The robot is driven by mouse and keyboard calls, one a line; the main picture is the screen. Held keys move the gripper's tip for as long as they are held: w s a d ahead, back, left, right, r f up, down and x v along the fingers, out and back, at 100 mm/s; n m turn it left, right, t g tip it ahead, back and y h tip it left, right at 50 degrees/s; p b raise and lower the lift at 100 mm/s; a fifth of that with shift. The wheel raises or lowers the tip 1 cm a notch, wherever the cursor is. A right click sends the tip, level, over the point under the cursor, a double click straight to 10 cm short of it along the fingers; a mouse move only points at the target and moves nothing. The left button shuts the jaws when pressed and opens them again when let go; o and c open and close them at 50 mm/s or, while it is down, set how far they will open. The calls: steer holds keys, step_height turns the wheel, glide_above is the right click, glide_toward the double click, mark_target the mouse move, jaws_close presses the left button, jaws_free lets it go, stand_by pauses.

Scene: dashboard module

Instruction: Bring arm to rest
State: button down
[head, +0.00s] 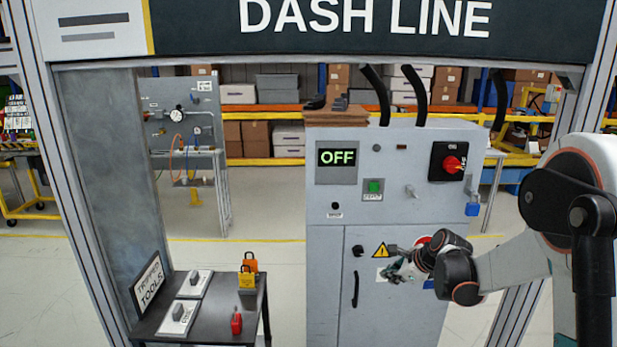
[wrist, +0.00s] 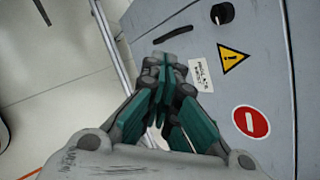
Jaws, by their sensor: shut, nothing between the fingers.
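My arm reaches in from the right in the head view. My gripper (head: 392,272) is in front of the lower door of the grey control cabinet (head: 325,290), near the yellow warning sign (head: 384,250). In the wrist view my gripper (wrist: 172,62) has its green-padded fingers together with nothing between them. The cabinet (wrist: 270,75) fills the right side there, with the warning sign (wrist: 232,58) and a red no-entry sign (wrist: 251,122) on its face. I cannot tell whether the fingertips touch the cabinet.
The cabinet carries an OFF display (head: 338,157), a green button (head: 374,187), a red rotary switch (head: 453,164) and a blue padlock (head: 473,208). A dark table (head: 205,335) with tools and padlocks stands left. Frame posts flank the station; open floor (head: 285,260) lies between table and cabinet.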

steer(key=s+a+r+n+h, duration=0.1)
steer(key=s+a+r+n, duration=0.1)
steer(key=s+r+n, duration=0.6)
steer(key=s+a+r+n+h, duration=0.1)
steer(key=s+a+r+n, duration=0.3)
steer(key=s, duration=0.6)
steer(key=s+d+r+n+h, duration=0.1)
steer(key=s+n, duration=1)
steer(key=s, duration=0.8)
steer(key=shift+s+d+h, duration=0.15)
steer(key=shift+s+h, duration=0.15)
steer(key=shift+h, duration=0.1)
steer(key=c, duration=2.3)
jaws_free()
